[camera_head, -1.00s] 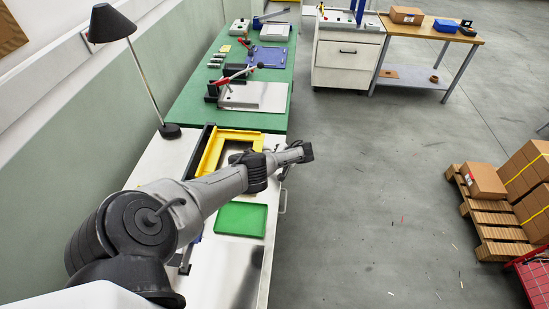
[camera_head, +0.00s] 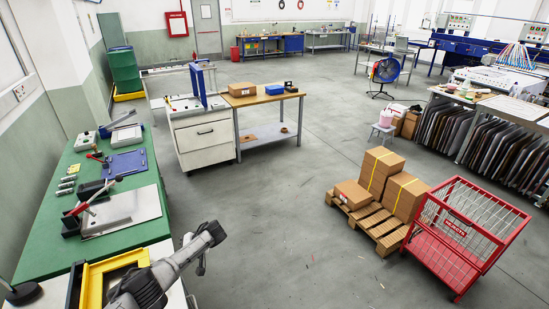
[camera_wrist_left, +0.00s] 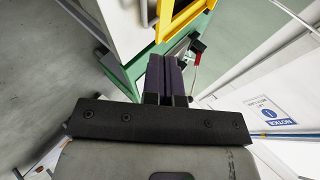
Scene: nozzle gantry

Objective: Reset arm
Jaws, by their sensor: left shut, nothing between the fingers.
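My left gripper (camera_wrist_left: 165,64) shows in the left wrist view, with its two dark fingers together and nothing between them. It is clear of the surfaces in that view. Part of a yellow frame (camera_wrist_left: 183,18) lies beyond the fingertips, with a green edge beside it. In the head view my grey arm (camera_head: 180,265) reaches over the near end of the workbench at the lower left. I cannot make out gripper fingers on it there. My right gripper is in neither view.
The yellow frame (camera_head: 93,285) sits at the green bench's (camera_head: 40,225) near end, beside my arm. A lever press (camera_head: 120,210) stands behind it. A wooden table (camera_head: 262,97), boxes on a pallet (camera_head: 378,232) and a red cart (camera_head: 440,270) stand farther off. The middle floor is free.

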